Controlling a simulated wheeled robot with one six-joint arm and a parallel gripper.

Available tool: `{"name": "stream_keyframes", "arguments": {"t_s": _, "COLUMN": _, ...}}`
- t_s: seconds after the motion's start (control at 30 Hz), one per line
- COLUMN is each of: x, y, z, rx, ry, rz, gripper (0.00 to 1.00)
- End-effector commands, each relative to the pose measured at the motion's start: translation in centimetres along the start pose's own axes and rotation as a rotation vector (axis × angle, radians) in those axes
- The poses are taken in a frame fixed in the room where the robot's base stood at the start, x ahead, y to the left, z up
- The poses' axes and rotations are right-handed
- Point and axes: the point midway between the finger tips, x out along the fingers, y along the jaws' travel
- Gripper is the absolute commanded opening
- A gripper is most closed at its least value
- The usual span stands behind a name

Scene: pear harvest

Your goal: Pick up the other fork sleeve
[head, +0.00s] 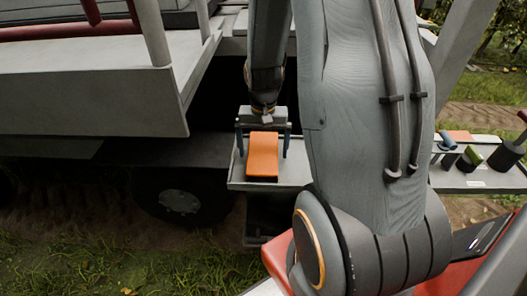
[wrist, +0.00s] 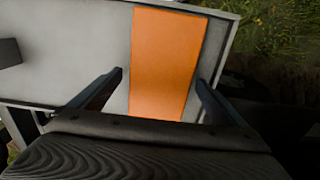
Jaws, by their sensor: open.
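An orange fork sleeve (head: 263,158) lies on the left end of a grey shelf (head: 239,183) beside the vehicle. My gripper (head: 264,150) is open, with one finger on each side of the orange sleeve. In the wrist view the orange sleeve (wrist: 167,65) stands between the two fingertips of my gripper (wrist: 160,78), with a gap at each finger. Its near end is hidden behind the gripper body.
My arm covers the shelf's middle. A vehicle platform (head: 90,100) and wheel (head: 180,200) are at left. Grass lies below.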

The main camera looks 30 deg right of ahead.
Motion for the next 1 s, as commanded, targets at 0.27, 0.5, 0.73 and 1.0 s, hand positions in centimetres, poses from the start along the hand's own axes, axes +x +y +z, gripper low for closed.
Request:
{"name": "stream_keyframes", "arguments": {"t_s": 0.27, "x": 1.26, "y": -0.09, "z": 0.05, "rx": -0.002, "ry": 0.0, "rz": 0.0, "gripper": 0.95}}
{"name": "stream_keyframes", "arguments": {"t_s": 0.5, "x": 1.25, "y": -0.11, "z": 0.06, "rx": -0.003, "ry": 0.0, "rz": 0.0, "gripper": 0.8}}
{"name": "stream_keyframes", "arguments": {"t_s": 0.73, "x": 1.23, "y": -0.12, "z": 0.05, "rx": -0.003, "ry": 0.0, "rz": 0.0, "gripper": 0.45}}
{"name": "stream_keyframes", "arguments": {"t_s": 1.0, "x": 1.08, "y": -0.12, "z": 0.03, "rx": -0.003, "ry": 0.001, "rz": 0.0, "gripper": 0.45}}
